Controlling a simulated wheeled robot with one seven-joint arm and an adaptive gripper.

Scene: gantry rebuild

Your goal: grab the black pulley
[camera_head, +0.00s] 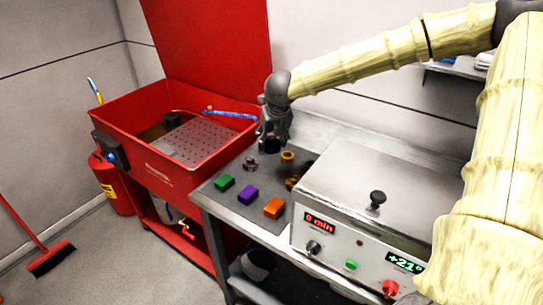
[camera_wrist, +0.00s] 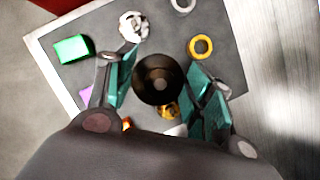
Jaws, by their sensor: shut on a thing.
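The black pulley (camera_wrist: 158,80) is a dark round disc with a lighter hub, seen in the wrist view between the teal finger pads. My gripper (camera_wrist: 161,88) is shut on it, with one finger on each side. In the head view my gripper (camera_head: 271,143) points down above the back of the grey mat. The dark pulley (camera_head: 272,144) shows only in part there, at the fingertips. It appears to be held above the mat.
The grey mat (camera_head: 227,200) bears green (camera_head: 224,183), purple (camera_head: 248,194) and orange (camera_head: 273,208) blocks, a silver part (camera_head: 250,163) and yellow-gold rings (camera_head: 287,156). A red wash basin (camera_head: 150,170) stands left. A steel heated bath (camera_head: 345,195) with a black lid knob (camera_head: 377,198) stands right.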

